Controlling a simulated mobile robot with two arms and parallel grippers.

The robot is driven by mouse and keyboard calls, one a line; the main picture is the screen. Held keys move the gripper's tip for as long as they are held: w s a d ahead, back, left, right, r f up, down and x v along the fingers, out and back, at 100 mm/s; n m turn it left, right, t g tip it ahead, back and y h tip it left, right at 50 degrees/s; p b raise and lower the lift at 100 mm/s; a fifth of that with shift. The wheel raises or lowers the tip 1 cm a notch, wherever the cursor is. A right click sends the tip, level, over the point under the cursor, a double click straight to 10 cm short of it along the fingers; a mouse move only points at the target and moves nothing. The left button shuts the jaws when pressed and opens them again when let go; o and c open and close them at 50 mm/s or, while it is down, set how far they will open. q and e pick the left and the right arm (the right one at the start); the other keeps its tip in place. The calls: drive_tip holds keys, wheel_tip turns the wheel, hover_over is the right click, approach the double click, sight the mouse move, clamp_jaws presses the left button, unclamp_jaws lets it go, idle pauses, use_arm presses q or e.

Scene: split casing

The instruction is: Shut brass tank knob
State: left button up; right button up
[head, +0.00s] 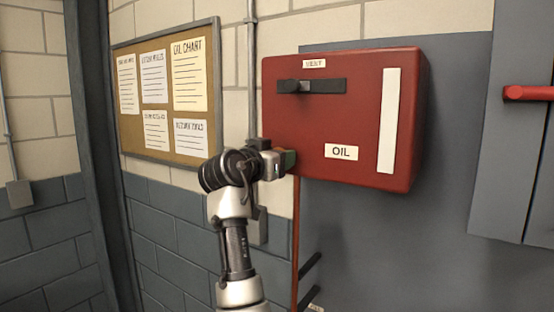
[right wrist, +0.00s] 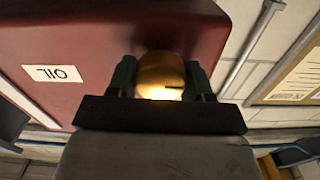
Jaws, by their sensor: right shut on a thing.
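The red oil tank (head: 310,125) hangs on the wall in the head view, with a white OIL label (head: 341,152) low on its front. The brass knob (right wrist: 160,70) shows in the right wrist view, round and shiny with a short dark mark on it, at the tank's edge. My right gripper (head: 287,161) is at the tank's lower left corner and hides the knob in the head view. In the right wrist view its two dark green fingers (right wrist: 160,80) stand on either side of the knob, shut on it. My left gripper is not in view.
A black vent slot with a slider (head: 310,86) is on the tank's upper front. A thin reddish pipe (head: 295,240) runs down below the tank's left corner. A corkboard (head: 165,95) hangs at left. A grey cabinet with a red handle (head: 528,93) stands at right.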

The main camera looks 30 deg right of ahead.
drive_tip(key=m+b, duration=0.3)
drive_tip(key=b, duration=0.1)
drive_tip(key=shift+f, duration=0.2)
drive_tip(key=m+b, duration=0.2)
drive_tip(key=m, duration=0.2)
drive_tip(key=shift+s, duration=0.15)
drive_tip(key=m+b, duration=0.2)
drive_tip(key=m, duration=0.2)
drive_tip(key=shift+m, duration=0.3)
drive_tip(key=m+b, duration=0.1)
drive_tip(key=m, duration=0.4)
drive_tip(key=shift+m, duration=0.3)
drive_tip(key=shift+b, duration=0.3)
drive_tip(key=o, duration=0.9)
